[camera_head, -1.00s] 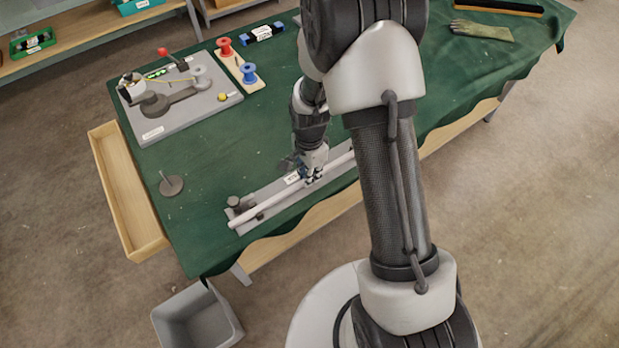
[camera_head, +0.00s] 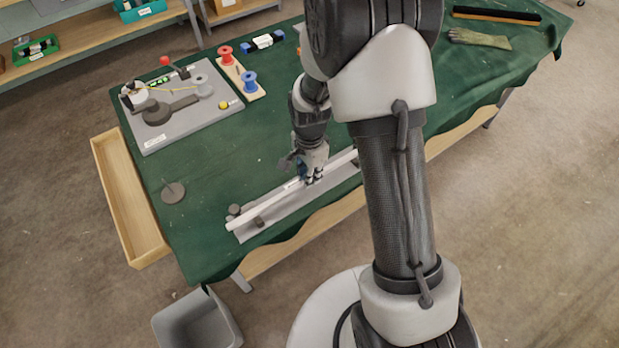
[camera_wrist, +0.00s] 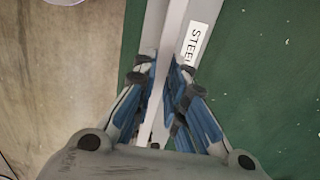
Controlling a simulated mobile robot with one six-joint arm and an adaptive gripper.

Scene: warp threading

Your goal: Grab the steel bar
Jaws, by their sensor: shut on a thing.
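The steel bar (camera_head: 262,207) is a long pale rod above a grey base (camera_head: 290,209) at the table's front edge. My gripper (camera_head: 313,179) is shut on the bar near its middle. In the wrist view, the blue and grey fingers (camera_wrist: 162,66) stand on both sides of the bar (camera_wrist: 161,92). A white label (camera_wrist: 195,44), partly readable as "STEE", lies beside it. The bar seems slightly raised from the base, with its left end past the dark knob (camera_head: 234,210). My arm hides the right part of the bar.
A grey board (camera_head: 205,119) with a yellow-wired device stands at the back left. Red spool (camera_head: 225,54) and blue spool (camera_head: 250,82) sit beside it. A wooden tray (camera_head: 125,200) flanks the table; a grey bin (camera_head: 197,318) stands below. The green cloth between is mostly clear.

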